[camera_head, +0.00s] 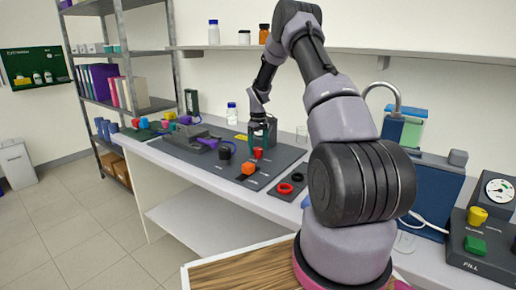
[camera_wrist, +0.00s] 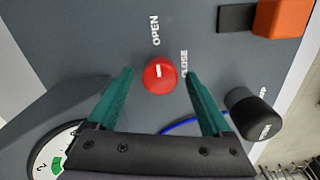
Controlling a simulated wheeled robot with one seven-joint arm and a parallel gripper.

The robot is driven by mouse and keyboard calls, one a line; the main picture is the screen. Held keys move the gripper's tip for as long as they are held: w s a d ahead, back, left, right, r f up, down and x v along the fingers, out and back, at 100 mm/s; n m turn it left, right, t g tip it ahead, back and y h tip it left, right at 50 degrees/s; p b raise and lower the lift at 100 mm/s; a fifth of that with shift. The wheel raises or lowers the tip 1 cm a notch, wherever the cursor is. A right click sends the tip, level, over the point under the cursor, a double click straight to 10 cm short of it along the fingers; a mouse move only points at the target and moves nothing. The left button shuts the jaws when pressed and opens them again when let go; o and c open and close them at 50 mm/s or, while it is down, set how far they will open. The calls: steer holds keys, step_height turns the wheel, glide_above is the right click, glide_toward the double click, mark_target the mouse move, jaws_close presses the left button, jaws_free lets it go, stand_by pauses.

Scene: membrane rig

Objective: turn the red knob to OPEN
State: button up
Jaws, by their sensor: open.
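The red knob (camera_wrist: 160,76) is round with a short white mark on top, on a dark grey panel (camera_wrist: 95,50). In the wrist view the word OPEN is printed above it and CLOSE to its upper right. I cannot tell for certain which way the mark points. My gripper (camera_wrist: 159,72) is open, with one green finger on each side of the knob and a visible gap to each. In the head view my gripper (camera_head: 262,132) points down above the red knob (camera_head: 258,154). I cannot tell its exact height over the panel.
A round gauge (camera_wrist: 57,150) is at the lower left.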

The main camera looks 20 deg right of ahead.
mark_target(258, 149)
step_height(258, 149, up, 11)
steer(key=shift+f, duration=0.15)
stand_by(0.6)
